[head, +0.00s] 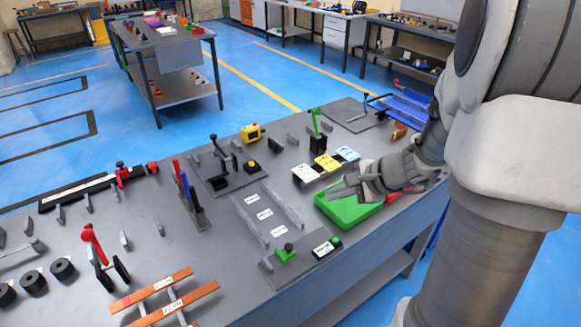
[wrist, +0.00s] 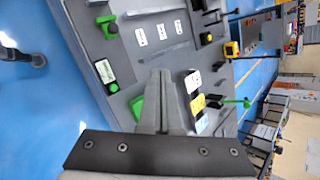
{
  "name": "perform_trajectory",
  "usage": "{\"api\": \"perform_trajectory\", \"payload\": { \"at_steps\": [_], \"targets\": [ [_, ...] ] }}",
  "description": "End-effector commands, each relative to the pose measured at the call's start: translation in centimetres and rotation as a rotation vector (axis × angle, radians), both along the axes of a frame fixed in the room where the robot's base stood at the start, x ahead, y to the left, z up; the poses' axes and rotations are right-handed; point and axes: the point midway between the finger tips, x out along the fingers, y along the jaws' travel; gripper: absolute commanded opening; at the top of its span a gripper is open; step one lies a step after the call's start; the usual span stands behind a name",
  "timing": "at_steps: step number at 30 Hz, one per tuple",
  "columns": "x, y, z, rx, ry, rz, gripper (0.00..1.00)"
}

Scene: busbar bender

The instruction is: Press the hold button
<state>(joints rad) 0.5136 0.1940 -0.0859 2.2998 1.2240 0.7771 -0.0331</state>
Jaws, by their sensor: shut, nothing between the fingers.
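My gripper (head: 336,191) is shut and empty, above the left part of a green tray (head: 352,214). In the wrist view its fingertips (wrist: 160,76) point toward the bench top, apart from any button. A round green button (head: 336,241) sits beside a small labelled display at the bench's front edge; the button also shows in the wrist view (wrist: 112,88), left of the fingers. A yellow button (head: 251,164) stands on a dark plate farther back. The lettering is too small to read, so I cannot tell which is the hold button.
A green block with a black knob (head: 287,251) is left of the display. White, yellow and blue cards (head: 327,162) lie behind the tray. A green upright lever (head: 317,125) and a yellow box (head: 252,133) stand farther back. Low rails (head: 282,206) flank labels left of the tray.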

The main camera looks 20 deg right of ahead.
Motion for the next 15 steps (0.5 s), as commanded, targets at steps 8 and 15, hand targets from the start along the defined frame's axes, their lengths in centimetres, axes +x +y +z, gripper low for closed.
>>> {"api": "perform_trajectory", "payload": {
  "at_steps": [8,15],
  "targets": [
    [-0.1,-3.3,-4.6,0.127,0.043,-0.189,0.00],
    [-0.1,-3.6,-4.8,0.139,0.046,-0.210,0.00]
  ]
}}
